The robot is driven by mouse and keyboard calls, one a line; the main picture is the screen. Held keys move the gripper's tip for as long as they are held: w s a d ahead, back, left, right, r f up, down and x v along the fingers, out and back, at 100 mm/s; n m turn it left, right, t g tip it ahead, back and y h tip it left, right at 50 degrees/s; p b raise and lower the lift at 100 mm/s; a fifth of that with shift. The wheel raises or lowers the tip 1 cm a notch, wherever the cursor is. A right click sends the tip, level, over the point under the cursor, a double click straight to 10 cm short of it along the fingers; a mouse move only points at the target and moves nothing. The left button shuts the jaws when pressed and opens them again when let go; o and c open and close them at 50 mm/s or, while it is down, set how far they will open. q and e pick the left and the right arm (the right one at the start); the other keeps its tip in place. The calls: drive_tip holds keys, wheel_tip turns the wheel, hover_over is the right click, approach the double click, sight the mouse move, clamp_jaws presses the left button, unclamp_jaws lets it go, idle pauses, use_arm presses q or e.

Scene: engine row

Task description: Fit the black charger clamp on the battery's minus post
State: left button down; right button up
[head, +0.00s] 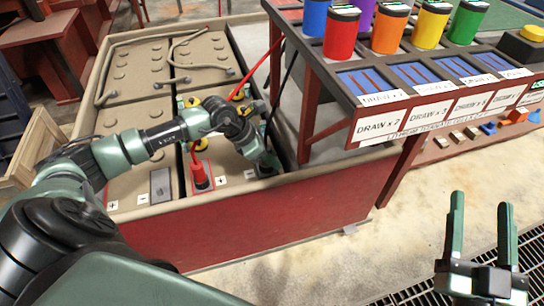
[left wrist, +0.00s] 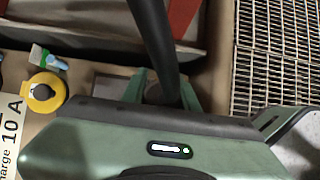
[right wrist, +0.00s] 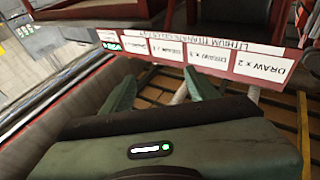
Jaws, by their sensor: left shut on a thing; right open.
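My left gripper (head: 264,163) is shut on the black clamp, low over the front right corner of the battery (head: 232,163), beside the minus label (head: 250,174). In the left wrist view the black clamp's stem or cable (left wrist: 155,40) rises between the fingers. The clamp's lower end and the minus post are mostly hidden by the gripper, so I cannot tell whether they touch. The red clamp (head: 200,177) stands upright near the plus label (head: 222,180). My right gripper (head: 482,208) is open and empty, away to the right over the floor.
A red-framed rack (head: 418,108) with coloured canisters and "DRAW" labels stands close to the right of the battery bay. The bay's front wall (head: 270,215) is red. Red and black cables run up beside the left gripper. The floor (head: 390,225) between bay and right gripper is clear.

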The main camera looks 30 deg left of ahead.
drive_tip(key=shift+r, duration=0.15)
use_arm(q)
drive_tip(key=c, duration=1)
unclamp_jaws()
use_arm(e)
drive_tip(key=shift+s, duration=0.1)
use_arm(q)
drive_tip(key=p+v, duration=0.2)
drive_tip(key=v, duration=0.6)
use_arm(e)
wheel_tip(320, 180, down, 10)
drive_tip(key=d+g+h, duration=0.1)
drive_tip(key=g, duration=0.4)
drive_tip(key=shift+d+r+h, duration=0.15)
drive_tip(key=shift+r+h, duration=0.1)
drive_tip(key=shift+h, duration=0.05)
use_arm(q)
drive_tip(key=shift+f, duration=0.1)
use_arm(e)
drive_tip(key=shift+s, duration=0.1)
